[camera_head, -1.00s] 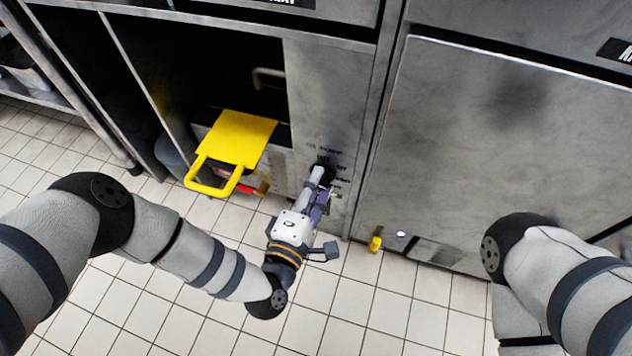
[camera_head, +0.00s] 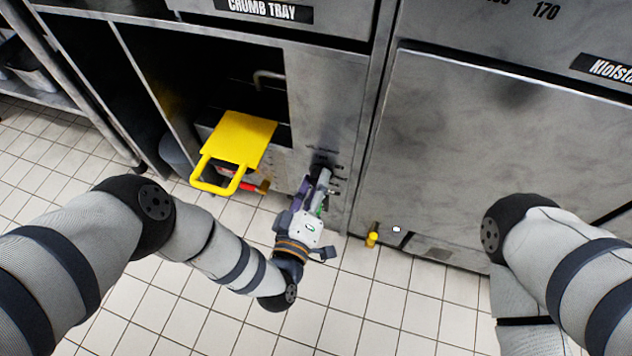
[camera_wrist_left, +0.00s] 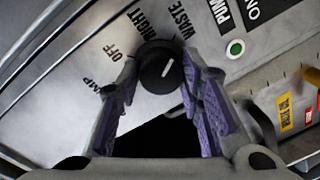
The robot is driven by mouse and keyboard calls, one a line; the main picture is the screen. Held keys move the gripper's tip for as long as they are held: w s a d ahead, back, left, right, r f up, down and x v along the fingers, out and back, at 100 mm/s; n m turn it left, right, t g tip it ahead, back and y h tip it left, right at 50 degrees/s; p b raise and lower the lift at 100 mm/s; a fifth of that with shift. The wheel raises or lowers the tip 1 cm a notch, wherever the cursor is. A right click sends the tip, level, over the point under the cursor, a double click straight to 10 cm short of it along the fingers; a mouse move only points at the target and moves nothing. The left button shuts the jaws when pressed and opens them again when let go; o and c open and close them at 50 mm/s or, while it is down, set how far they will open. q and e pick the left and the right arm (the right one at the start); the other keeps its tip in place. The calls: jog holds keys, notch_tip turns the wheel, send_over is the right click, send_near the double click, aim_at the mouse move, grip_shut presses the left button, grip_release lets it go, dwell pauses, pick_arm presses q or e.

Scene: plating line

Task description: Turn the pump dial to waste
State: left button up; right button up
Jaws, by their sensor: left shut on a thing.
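The pump dial (camera_wrist_left: 153,72) is a round black knob with a white pointer line on a grey panel in the left wrist view. The line slants up and to the right, roughly toward the word WASTE (camera_wrist_left: 179,15). The word OFF (camera_wrist_left: 113,52) is on its left. My left gripper (camera_wrist_left: 164,88) is shut on the dial, with purple-padded fingers on either side of it. In the head view my left gripper (camera_head: 319,182) reaches the low front panel (camera_head: 330,110), and the dial is mostly hidden there. My right gripper is out of view.
A yellow handled tray (camera_head: 243,138) sticks out of the open cabinet left of the gripper, above a red-handled valve (camera_head: 243,184). A green button (camera_wrist_left: 235,48) is right of the dial. A small yellow fitting (camera_head: 372,238) stands low at right. The tiled floor (camera_head: 110,305) is clear.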

pick_arm(q)
jog(key=shift+a, duration=0.2)
dwell(0.4)
jog(key=o, duration=1.2)
jog(key=shift+c, duration=0.2)
jog(key=shift+d, duration=0.1)
jog(key=v, duration=0.7)
jog(key=shift+s, duration=0.2)
